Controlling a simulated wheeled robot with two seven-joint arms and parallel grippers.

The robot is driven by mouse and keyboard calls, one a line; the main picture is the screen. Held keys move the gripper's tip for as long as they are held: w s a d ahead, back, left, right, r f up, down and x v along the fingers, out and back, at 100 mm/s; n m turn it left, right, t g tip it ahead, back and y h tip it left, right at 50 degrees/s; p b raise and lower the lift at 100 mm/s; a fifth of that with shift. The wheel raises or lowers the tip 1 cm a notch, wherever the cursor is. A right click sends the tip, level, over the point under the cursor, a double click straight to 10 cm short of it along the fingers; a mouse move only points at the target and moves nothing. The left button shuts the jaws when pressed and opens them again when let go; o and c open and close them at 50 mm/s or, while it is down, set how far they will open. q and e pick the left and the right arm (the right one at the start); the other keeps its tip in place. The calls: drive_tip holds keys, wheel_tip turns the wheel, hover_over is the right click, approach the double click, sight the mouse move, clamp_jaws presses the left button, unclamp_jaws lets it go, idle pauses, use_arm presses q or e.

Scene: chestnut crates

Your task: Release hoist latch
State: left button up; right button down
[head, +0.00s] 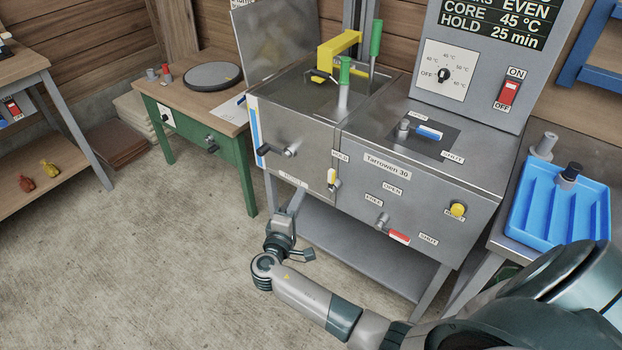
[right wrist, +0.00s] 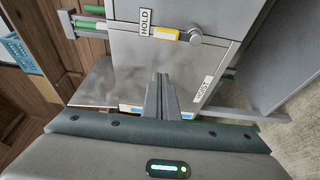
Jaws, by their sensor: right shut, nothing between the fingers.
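The hoist latch (head: 331,180) is a small lever with a yellow and white grip on the front of the steel machine. It points up toward the HOLD label (head: 338,156). In the right wrist view, the latch (right wrist: 167,33) runs from its round pivot toward the HOLD plate, and the HOIST label (right wrist: 203,89) is nearer my fingers. My right gripper (head: 297,196) is below and left of the latch, in front of the machine's lower left. Its fingers (right wrist: 160,92) are shut and empty, apart from the latch. My left gripper is not in view.
A crank with a black grip (head: 263,150) sticks out left of the latch. A red-tipped lever (head: 399,236) and yellow button (head: 457,209) are on the front to the right. A yellow hoist frame (head: 338,50) stands over the basin. The floor left of my arm is clear.

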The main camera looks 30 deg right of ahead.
sight(331, 182)
drive_tip(key=shift+d, duration=0.1)
